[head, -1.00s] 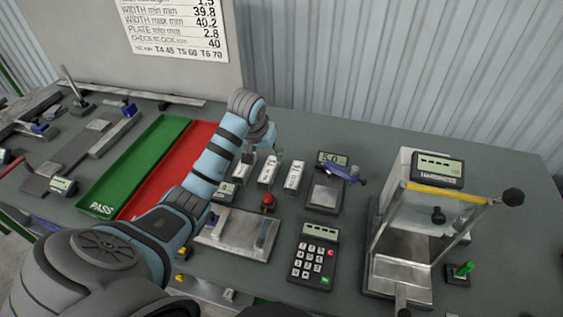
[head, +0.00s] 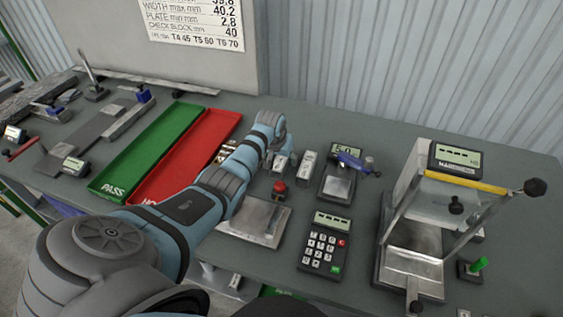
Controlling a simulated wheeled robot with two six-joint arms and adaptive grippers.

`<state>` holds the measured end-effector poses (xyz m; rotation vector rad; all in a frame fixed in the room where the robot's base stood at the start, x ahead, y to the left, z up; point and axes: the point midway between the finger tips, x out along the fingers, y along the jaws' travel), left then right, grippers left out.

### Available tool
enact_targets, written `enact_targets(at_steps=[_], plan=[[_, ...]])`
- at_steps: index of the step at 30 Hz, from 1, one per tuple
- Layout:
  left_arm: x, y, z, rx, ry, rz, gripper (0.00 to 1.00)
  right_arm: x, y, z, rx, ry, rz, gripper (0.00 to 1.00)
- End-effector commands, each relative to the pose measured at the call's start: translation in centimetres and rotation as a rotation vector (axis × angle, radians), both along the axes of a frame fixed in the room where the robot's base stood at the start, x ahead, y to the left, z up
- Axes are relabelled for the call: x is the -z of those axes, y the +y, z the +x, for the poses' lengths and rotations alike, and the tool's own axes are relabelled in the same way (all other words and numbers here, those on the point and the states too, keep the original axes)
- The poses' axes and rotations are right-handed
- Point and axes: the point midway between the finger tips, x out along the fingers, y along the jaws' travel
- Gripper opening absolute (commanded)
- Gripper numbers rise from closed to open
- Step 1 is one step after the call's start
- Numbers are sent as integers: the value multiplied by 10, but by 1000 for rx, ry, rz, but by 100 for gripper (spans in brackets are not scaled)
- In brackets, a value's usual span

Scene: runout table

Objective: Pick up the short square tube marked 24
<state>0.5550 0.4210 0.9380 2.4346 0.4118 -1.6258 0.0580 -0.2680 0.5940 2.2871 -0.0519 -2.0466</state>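Short square tubes with pale labelled faces stand in a row on the grey table, beyond the red button. One tube (head: 306,166) shows clearly, and another tube (head: 280,163) is partly covered by my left gripper. The marks are too small to read, so I cannot tell which is 24. My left gripper (head: 277,153) is over the row, close to the partly covered tube. Its fingers are mostly hidden behind my own wrist, so its opening and any contact are unclear. My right gripper is not in view.
A red button (head: 279,187) and metal plate (head: 254,220) lie nearer. A keypad (head: 325,243), small scale (head: 338,186) and hardness tester (head: 412,262) stand to the right. Green (head: 148,153) and red (head: 192,158) trays lie left.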

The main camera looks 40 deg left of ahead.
Motion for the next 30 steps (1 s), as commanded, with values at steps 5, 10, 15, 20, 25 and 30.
enact_targets(at_steps=[5,10,15,20,25,30], plan=[[-1,0,0,0,1,0,28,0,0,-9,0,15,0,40],[-1,0,0,-1,1,-1,1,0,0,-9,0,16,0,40],[0,0,-1,-1,2,-1,1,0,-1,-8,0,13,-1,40],[-7,0,-1,-1,2,-1,1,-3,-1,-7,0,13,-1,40],[-43,1,1,-1,-4,1,1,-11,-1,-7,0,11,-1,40],[-108,1,1,-1,-8,1,1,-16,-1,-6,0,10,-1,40]])
